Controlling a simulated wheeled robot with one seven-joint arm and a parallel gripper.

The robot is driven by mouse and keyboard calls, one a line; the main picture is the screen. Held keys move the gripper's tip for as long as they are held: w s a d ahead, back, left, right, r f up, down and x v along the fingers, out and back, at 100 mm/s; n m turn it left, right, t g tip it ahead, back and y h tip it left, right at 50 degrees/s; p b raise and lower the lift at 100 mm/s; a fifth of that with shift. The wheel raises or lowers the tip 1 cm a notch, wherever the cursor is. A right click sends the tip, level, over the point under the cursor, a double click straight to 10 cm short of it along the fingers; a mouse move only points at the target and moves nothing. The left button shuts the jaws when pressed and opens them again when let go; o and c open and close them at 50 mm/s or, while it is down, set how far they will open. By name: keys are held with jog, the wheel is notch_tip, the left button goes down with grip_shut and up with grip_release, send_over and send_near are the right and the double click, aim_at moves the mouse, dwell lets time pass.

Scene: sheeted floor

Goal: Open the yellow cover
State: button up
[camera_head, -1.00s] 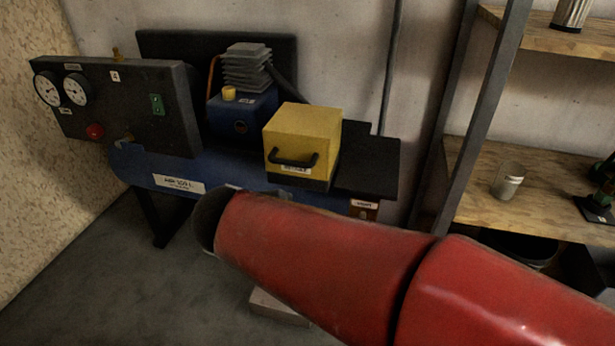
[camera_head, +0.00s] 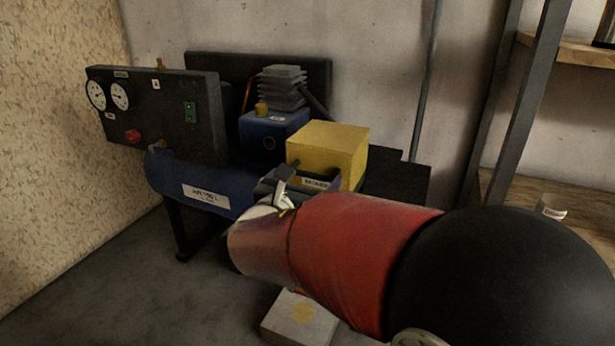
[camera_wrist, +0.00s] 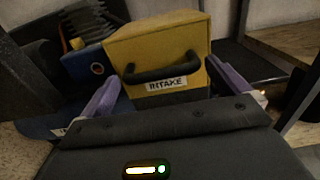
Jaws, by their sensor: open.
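The yellow cover (camera_head: 330,143) is a box with a dark base on top of the blue compressor. In the wrist view the yellow cover (camera_wrist: 155,40) shows its front with a black bar handle (camera_wrist: 162,68) and an "INTAKE" label; it looks closed. My gripper (camera_wrist: 170,95) is open, its two purple fingers spread to the left and right in front of the handle, with nothing seen between them but the cover's front beyond. In the head view my gripper (camera_head: 285,185) is partly hidden by my red arm, just in front of the cover, whose lower front is also hidden.
The blue tank (camera_head: 190,185) lies below. A dark panel (camera_head: 160,115) with gauges and a red button stands at the left. A pale box (camera_head: 300,318) sits on the floor. A shelf rack (camera_head: 525,100) stands at the right.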

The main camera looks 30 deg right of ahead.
jog(key=shift+x, duration=1.05)
jog(key=shift+c, duration=0.4)
